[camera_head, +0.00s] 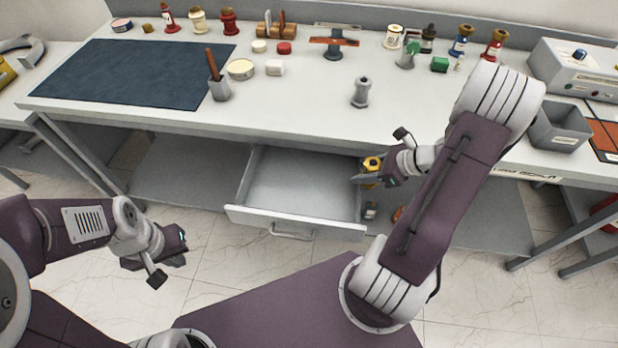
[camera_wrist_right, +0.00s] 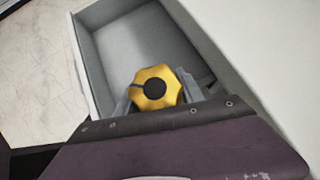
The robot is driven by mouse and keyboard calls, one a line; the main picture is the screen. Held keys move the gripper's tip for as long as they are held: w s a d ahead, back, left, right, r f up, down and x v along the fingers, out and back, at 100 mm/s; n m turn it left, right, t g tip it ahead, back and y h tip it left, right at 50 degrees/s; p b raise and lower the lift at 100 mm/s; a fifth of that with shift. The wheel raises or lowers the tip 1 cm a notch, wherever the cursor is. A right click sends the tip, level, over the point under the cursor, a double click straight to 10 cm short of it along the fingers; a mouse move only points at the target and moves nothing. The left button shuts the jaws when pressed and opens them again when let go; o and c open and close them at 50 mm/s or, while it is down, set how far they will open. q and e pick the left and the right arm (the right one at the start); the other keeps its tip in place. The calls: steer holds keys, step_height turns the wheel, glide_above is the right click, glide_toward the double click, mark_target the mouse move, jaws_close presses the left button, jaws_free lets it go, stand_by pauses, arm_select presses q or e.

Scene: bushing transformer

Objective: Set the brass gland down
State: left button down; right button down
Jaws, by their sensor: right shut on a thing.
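The brass gland (camera_head: 371,164) is a yellow, lobed piece with a dark round centre. It fills the middle of the right wrist view (camera_wrist_right: 154,88). My right gripper (camera_head: 364,176) is shut on it, with a grey finger on either side in the wrist view. In the head view the gland appears at the right edge of the open, empty drawer (camera_head: 292,178); its height over the drawer is hard to judge. My left gripper (camera_head: 182,246) hangs in front of the bench, left of the drawer, apart from everything; its jaw opening is unclear.
The bench top (camera_head: 300,115) holds a dark blue mat (camera_head: 130,72), a grey cup with a brush (camera_head: 219,88), a grey metal fitting (camera_head: 361,92) and a grey bin (camera_head: 560,128). Several small bottles and bushings stand along the back. The drawer juts out below the bench edge.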

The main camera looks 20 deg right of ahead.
steer(key=w+a+f+b, duration=0.1)
steer(key=a+f, duration=0.1)
steer(key=a, duration=0.1)
steer(key=w+a+f+b, duration=0.1)
steer(key=w+a+f, duration=0.1)
steer(key=a, duration=0.1)
steer(key=w+a+f+b, duration=0.1)
steer(key=w+a+f, duration=0.1)
steer(key=a, duration=0.2)
steer(key=shift+w+f, duration=0.25)
steer(key=shift+f, duration=0.15)
step_height(320, 180, down, 3)
steer(key=shift+s+f+b, duration=0.1)
steer(key=shift+f+b, duration=0.05)
steer(key=shift+b, duration=0.35)
steer(key=shift+f, duration=0.35)
steer(key=shift+f, duration=0.1)
steer(key=c, duration=0.7)
jaws_free()
